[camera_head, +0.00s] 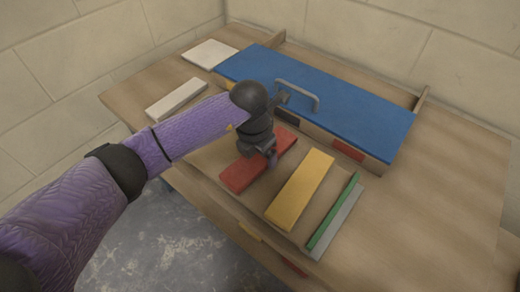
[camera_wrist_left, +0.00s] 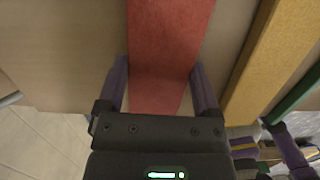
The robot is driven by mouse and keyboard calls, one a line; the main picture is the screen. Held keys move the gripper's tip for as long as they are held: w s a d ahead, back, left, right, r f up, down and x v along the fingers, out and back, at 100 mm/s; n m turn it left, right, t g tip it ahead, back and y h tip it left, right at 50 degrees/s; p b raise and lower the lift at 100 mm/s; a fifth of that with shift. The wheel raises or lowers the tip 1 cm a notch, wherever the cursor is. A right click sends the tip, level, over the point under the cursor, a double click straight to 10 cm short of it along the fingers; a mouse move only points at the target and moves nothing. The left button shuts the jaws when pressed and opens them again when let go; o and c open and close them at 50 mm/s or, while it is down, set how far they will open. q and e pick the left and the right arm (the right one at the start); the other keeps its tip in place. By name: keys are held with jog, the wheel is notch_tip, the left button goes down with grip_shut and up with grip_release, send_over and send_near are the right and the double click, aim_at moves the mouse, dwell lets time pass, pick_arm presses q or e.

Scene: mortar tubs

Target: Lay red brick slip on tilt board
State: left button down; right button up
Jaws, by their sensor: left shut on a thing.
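The red brick slip (camera_head: 238,178) is a long flat bar on the wooden worktop. Whether the slip is clear of the wood cannot be told. A blue sloping panel (camera_head: 350,108) with a grey handle (camera_head: 300,88) stands behind; no other board is clearly a tilt board.
A yellow bar (camera_head: 300,190) lies right of the red slip, then a green bar (camera_head: 334,210) beside a grey one (camera_head: 340,222). A white bar (camera_head: 176,99) and a pale square tile (camera_head: 210,54) lie at the left. The worktop's right side is clear.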

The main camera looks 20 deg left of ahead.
pick_arm(q)
jog(key=shift+f, duration=0.2)
grip_release()
jog(key=r+p, duration=0.1)
jog(key=r, duration=0.2)
jog(key=r+p, duration=0.2)
jog(key=r, duration=0.1)
jog(key=s+r+p, duration=0.1)
jog(key=r+p, duration=0.1)
jog(key=r, duration=0.1)
jog(key=shift+a, duration=0.3)
jog(key=shift+s+r, duration=0.15)
jog(key=shift+r, duration=0.3)
